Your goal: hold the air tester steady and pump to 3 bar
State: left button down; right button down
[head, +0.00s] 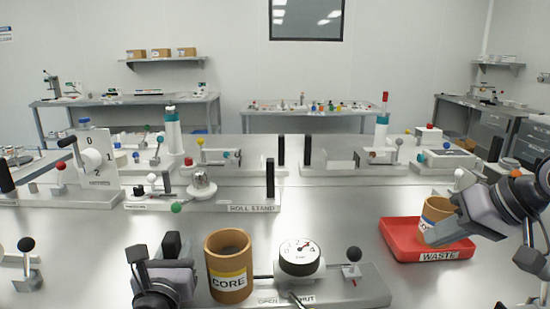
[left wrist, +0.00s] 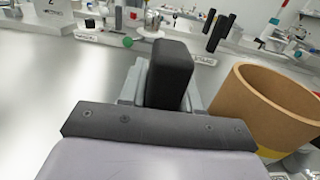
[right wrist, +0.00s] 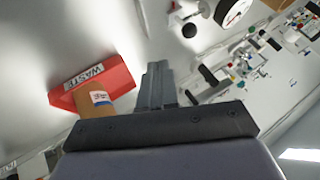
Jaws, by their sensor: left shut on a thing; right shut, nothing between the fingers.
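The air tester's white round gauge (head: 300,256) stands on a grey base (head: 372,292) at the front middle; it also shows in the right wrist view (right wrist: 232,12). I cannot read its needle. A black-knobbed lever (head: 352,254) stands upright at the base's right. A small valve lever (head: 296,298) lies near the OPEN and SHUT labels. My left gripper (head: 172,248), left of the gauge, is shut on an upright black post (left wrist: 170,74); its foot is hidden. My right gripper (head: 438,236) is shut and empty, right of the lever near the red tray; its fingers (right wrist: 156,75) touch nothing visible.
A tan tube labelled CORE (head: 229,280) stands between my left gripper and the gauge. The red WASTE tray (head: 400,248) at the right holds another tan tube (head: 433,215). The ROLL STAND fixture (head: 250,207) is behind. The table between lever and tray is clear.

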pick_arm(q)
jog(key=shift+s+f, duration=0.1)
jog(key=shift+f, duration=0.2)
jog(key=c, duration=0.9)
grip_release()
jog(key=shift+o, duration=0.9)
jog(key=shift+r, duration=0.2)
jog(key=s, duration=1.2)
jog(key=shift+d, duration=0.35)
